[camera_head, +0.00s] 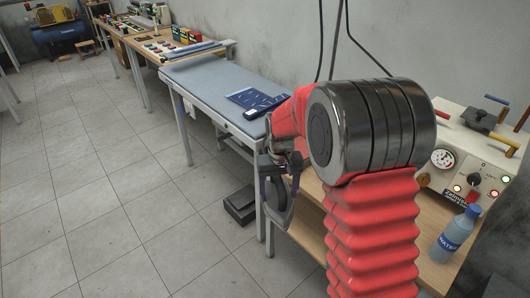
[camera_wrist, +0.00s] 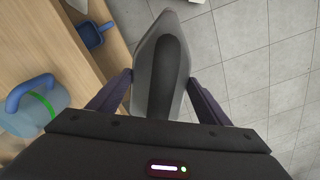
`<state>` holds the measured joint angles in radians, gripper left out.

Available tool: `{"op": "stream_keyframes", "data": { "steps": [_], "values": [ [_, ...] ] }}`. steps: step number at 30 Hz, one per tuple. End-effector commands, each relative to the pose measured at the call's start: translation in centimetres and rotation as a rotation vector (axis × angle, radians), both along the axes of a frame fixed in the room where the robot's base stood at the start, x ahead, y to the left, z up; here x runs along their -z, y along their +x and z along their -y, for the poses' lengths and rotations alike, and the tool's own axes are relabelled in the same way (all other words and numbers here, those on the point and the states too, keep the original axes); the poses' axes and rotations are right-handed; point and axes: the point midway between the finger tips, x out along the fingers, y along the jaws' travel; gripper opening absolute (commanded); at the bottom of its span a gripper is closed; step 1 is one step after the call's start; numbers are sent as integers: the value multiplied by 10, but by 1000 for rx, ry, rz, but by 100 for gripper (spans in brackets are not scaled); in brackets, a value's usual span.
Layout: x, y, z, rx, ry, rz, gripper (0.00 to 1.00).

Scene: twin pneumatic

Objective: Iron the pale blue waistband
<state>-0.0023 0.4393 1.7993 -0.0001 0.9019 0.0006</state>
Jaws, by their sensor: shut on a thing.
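My gripper (camera_wrist: 160,85) is shut on a grey iron (camera_wrist: 146,30) with a dark handle, between its two fingers in the wrist view. In the head view the iron (camera_head: 278,205) hangs tilted beside the end of the wooden table, partly hidden by my arm. The padded grey-blue ironing table (camera_head: 205,75) stands beyond it, with dark blue flat pieces (camera_head: 246,97) on top. A darker folded piece (camera_head: 264,107) lies next to them, partly behind my arm. I cannot pick out a pale blue waistband. The iron is clear of the ironing table.
A white steam unit (camera_head: 449,183) with a gauge and a water bottle (camera_head: 457,233) stand on the wooden table at right. A blue-handled container (camera_wrist: 30,105) shows in the wrist view. A black box (camera_head: 240,204) lies on the floor. The tiled floor at left is clear.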

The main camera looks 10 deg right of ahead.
Motion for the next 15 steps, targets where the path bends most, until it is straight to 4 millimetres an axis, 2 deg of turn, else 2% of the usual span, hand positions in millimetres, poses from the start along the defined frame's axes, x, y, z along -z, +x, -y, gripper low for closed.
{"op": "stream_keyframes", "data": {
  "steps": [9,15],
  "values": [
    [73,-17,0,1,0,-2,9],
    [112,-30,1,2,0,0,9]
  ]
}}
